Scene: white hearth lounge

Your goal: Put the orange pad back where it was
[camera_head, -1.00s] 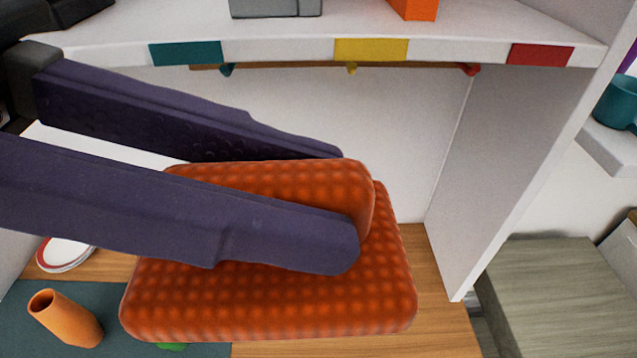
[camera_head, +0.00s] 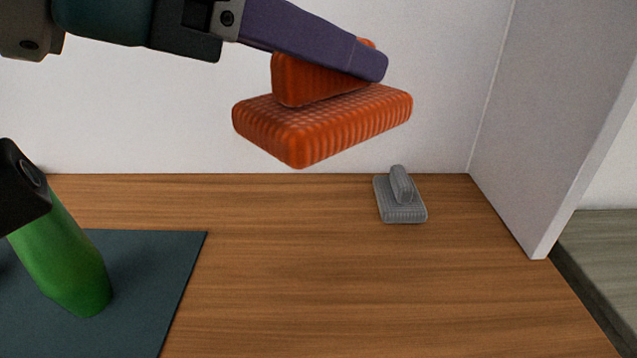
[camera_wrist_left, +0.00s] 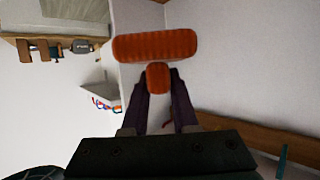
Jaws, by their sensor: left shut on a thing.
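The orange pad (camera_head: 325,125) is a thick ribbed slab with an upright block-shaped grip on top. My left gripper (camera_head: 345,70) is shut on that grip and holds the pad in the air above the back of the wooden counter (camera_head: 300,280), before the white back wall. In the left wrist view the pad (camera_wrist_left: 155,45) lies beyond my left gripper (camera_wrist_left: 158,80), with the grip between the two purple fingers. In the head view the near finger covers part of the grip.
A small grey pad (camera_head: 403,208) with a similar grip stands on the counter near the back wall. A white side panel (camera_head: 550,110) bounds the right. Mid-counter is clear.

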